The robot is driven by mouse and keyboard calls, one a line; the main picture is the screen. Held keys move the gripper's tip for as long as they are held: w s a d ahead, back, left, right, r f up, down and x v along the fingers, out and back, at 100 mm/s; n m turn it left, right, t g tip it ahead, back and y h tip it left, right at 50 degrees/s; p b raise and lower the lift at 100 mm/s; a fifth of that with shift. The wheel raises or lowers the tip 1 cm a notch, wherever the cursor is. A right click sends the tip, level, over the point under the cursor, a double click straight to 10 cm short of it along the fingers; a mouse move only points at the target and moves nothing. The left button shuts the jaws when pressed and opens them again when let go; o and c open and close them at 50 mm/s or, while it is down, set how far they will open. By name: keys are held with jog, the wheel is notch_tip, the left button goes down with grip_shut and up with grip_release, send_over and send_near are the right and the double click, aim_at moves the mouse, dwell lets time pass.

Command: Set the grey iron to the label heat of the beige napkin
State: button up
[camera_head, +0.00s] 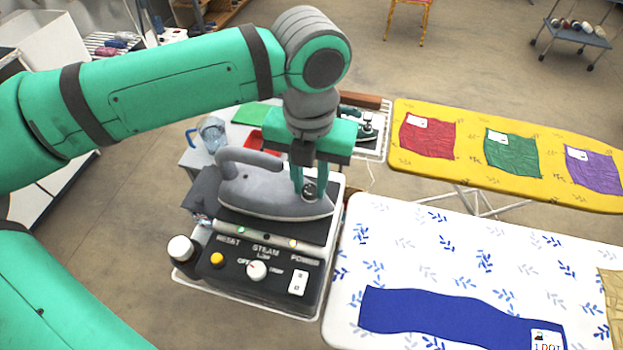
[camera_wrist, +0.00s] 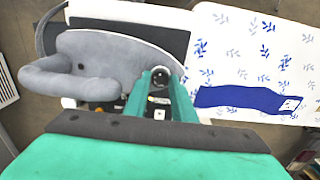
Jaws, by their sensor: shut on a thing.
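The grey iron (camera_head: 262,190) rests on a black steam station at the middle of the head view. Its handle is at the left and its tip points right. It also fills the left of the wrist view (camera_wrist: 95,62). My gripper (camera_head: 309,189) comes down from above at the tip end, its fingers shut around a small round dark dial (camera_wrist: 159,77) with a light rim. The dial's setting cannot be read. A beige napkin (camera_head: 609,297) lies on the white board, cut off by the right picture edge; its label is out of view.
The station's front panel (camera_head: 255,268) has an orange button, a white knob and a white switch. A blue cloth (camera_head: 430,313) labelled "1 DOT" lies on the white board (camera_head: 400,255). A yellow board (camera_head: 460,112) holds red, green and purple cloths. A second iron (camera_head: 366,128) stands behind.

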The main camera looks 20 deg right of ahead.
jog(key=m, duration=0.4)
jog(key=shift+d+m, duration=0.15)
jog(key=shift+m, duration=0.25)
jog(key=m, duration=1.4)
jog(key=shift+m, duration=0.7)
jog(key=o, duration=0.8)
jog(key=shift+r, duration=0.1)
